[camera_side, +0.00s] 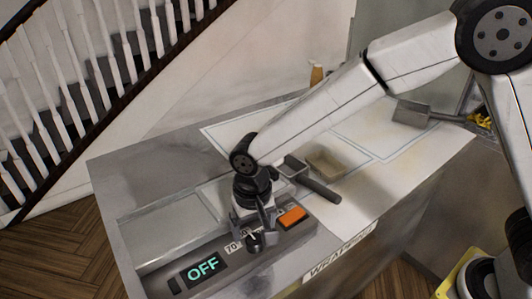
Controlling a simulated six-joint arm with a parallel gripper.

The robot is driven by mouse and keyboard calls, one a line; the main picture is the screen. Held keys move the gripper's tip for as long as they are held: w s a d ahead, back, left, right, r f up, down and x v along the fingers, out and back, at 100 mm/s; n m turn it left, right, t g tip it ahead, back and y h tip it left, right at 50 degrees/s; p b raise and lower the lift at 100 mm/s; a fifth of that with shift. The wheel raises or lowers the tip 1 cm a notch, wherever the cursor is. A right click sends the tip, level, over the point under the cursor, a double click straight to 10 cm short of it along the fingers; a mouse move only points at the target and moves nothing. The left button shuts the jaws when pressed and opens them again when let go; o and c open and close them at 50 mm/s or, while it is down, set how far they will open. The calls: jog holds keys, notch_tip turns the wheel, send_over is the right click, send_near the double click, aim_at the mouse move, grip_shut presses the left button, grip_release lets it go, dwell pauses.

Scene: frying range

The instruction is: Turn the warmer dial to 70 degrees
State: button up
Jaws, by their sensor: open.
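The warmer dial (255,242) is a dark knob on the sloped front panel (170,271) of the counter. A "70" mark (234,248) shows on a label just left of it, with the rest of the label partly hidden. The display (203,267) left of the dial reads "OFF" in green. My gripper (256,226) points down over the dial, open, with its fingers near the knob. I cannot tell whether the fingers touch it. An orange switch (292,217) sits to the right of the dial.
A scoop with a dark handle (320,190) lies just right of my gripper, beside a small tan tray (326,163). The counter's left side (130,170) is clear.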

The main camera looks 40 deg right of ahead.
aim_at(254, 239)
jog(key=shift+f, duration=1.9)
grip_shut()
